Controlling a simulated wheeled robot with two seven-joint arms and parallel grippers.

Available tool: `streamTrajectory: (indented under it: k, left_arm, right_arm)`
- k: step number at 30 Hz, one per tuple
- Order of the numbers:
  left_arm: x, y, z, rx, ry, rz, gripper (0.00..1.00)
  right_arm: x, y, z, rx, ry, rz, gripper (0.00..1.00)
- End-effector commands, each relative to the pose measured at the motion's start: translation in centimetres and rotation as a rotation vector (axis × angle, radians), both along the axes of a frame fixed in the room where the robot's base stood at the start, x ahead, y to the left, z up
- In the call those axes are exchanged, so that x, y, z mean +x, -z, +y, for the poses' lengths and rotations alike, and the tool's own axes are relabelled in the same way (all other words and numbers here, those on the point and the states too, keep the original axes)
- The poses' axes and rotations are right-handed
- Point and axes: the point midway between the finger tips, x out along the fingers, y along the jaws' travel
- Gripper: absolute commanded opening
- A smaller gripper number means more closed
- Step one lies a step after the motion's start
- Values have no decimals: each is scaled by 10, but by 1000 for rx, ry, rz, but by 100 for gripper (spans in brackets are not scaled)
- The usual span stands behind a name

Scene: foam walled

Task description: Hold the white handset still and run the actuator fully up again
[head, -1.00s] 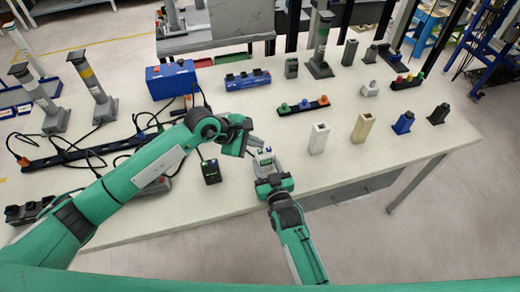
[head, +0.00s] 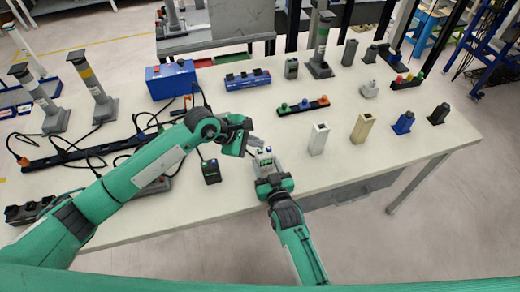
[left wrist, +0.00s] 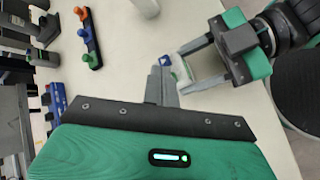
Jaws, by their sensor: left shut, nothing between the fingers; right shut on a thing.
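The white handset (head: 264,160) stands at the table's front edge in the head view, with a green and a blue button on top. My right gripper (head: 268,172) is shut on it from the front. My left gripper (head: 257,142) is shut and empty, its tips just behind and above the buttons. In the left wrist view the shut left fingertips (left wrist: 162,70) are beside the pale handset (left wrist: 181,68); I cannot tell whether they touch it. Grey columns stand on the table at the left (head: 93,85) and back (head: 321,45); I cannot tell which is the actuator.
A blue box (head: 171,80), black power strip and loose cables lie at the left. A small black device (head: 211,172) sits left of the handset. A button strip (head: 303,106), a white block (head: 319,138) and a beige block (head: 362,127) stand to the right.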

Motion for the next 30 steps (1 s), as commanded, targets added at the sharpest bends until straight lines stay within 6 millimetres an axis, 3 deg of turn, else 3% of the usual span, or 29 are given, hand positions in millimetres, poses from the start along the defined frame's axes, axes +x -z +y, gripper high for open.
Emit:
streamTrajectory:
  k: [30]
  left_arm:
    - [0, 11, 0, 0, 1, 1, 0]
  right_arm:
    - [0, 0, 0, 0, 0, 0, 23]
